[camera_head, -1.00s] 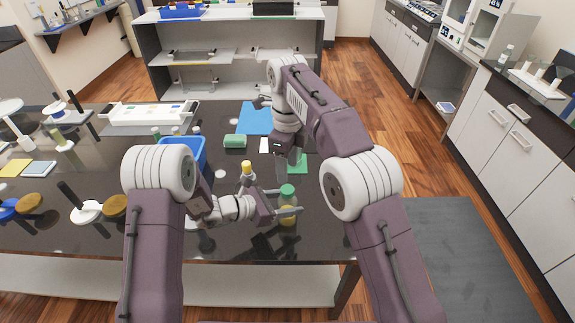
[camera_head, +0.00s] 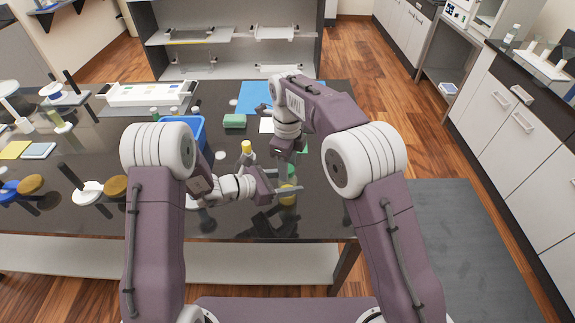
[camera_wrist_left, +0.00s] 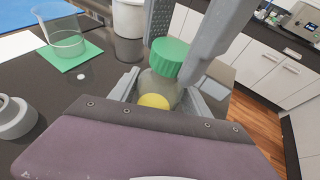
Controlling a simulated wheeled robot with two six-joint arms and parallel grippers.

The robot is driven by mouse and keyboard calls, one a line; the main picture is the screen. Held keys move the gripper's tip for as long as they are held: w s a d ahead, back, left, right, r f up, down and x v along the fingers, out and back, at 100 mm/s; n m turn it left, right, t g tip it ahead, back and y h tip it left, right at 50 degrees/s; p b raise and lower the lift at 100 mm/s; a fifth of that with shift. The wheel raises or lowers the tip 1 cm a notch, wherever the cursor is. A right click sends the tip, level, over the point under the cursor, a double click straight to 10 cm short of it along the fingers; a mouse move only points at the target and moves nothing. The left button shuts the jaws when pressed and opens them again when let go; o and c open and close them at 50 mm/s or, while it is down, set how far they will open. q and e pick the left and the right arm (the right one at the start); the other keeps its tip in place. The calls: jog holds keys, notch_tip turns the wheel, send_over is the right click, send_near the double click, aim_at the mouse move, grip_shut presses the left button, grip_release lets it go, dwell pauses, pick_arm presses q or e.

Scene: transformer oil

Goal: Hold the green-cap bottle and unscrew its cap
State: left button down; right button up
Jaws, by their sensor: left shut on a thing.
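The green-cap bottle (camera_head: 288,195) is upright, with yellow liquid low inside, near the table's front edge. My left gripper (camera_head: 284,192) is shut around its body; the bottle (camera_wrist_left: 161,86) also shows between those jaws in the left wrist view. The green cap (camera_wrist_left: 171,56) is on the bottle neck. My right gripper (camera_head: 287,160) comes down from above, close to the cap. In the left wrist view its grey fingers (camera_wrist_left: 184,48) appear open, one behind the cap and one at its right side. Whether they touch the cap is unclear.
A yellow-cap bottle (camera_head: 246,149) stands just behind my left gripper's arm. A beaker (camera_wrist_left: 68,43) stands on a green mat (camera_wrist_left: 72,62) beyond the bottle.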

grip_shut()
jog(key=n, duration=1.1)
jog(key=shift+n, duration=0.4)
jog(key=n, duration=0.6)
jog(key=shift+r+n, duration=0.1)
jog(key=shift+n, duration=0.3)
jog(key=n, duration=0.6)
jog(key=shift+n, duration=0.4)
jog(key=n, duration=1.9)
jog(key=shift+r+n, duration=0.1)
jog(key=shift+n, duration=0.3)
jog(key=n, duration=0.8)
jog(key=shift+n, duration=0.3)
jog(key=shift+r, duration=0.15)
jog(key=shift+r, duration=0.95)
